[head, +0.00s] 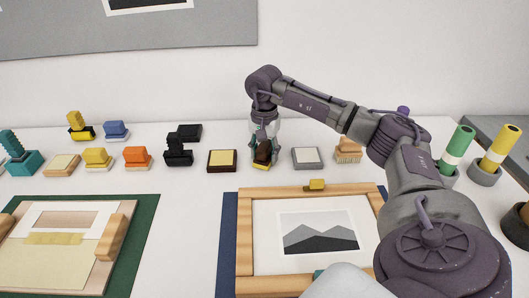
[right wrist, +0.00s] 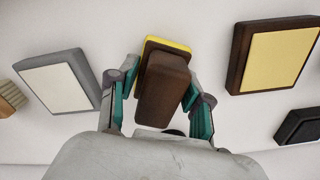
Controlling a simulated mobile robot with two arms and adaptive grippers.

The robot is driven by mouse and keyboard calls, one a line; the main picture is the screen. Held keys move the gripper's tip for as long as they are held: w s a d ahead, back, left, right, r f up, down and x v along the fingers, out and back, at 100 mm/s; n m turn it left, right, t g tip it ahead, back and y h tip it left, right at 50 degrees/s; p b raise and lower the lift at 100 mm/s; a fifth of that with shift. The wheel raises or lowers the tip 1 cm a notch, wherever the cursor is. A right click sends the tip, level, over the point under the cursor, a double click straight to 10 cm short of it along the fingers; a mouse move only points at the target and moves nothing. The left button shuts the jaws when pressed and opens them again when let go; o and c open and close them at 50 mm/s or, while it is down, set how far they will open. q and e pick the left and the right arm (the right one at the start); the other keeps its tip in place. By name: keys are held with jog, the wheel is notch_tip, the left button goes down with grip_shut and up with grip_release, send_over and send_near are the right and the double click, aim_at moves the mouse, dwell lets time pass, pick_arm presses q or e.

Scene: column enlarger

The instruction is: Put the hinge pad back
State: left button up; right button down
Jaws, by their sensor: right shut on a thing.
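My right gripper (head: 263,138) reaches down over the row of small items at the back of the table. It is shut on a dark brown block with a yellow base (head: 262,155). In the right wrist view the fingers (right wrist: 160,85) flank this block (right wrist: 163,92), with its yellow edge at the far side. I cannot tell whether its base touches the table. No label shows which item is the hinge pad. A pale part with a teal edge (head: 345,282) at the bottom of the head view may be my left gripper; its fingers are hidden.
A brown-framed yellow pad (head: 222,160) lies left of the held block, a grey-framed white pad (head: 307,158) right. A brush (head: 348,151) stands farther right. A wooden frame (head: 245,235) with a mountain picture is in front; a small yellow block (head: 315,185) sits at its top edge.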

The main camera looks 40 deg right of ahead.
jog(key=shift+f, duration=0.1)
jog(key=shift+c, duration=2)
grip_release()
jog(key=shift+r+p, duration=3.15)
jog(key=shift+r, duration=0.9)
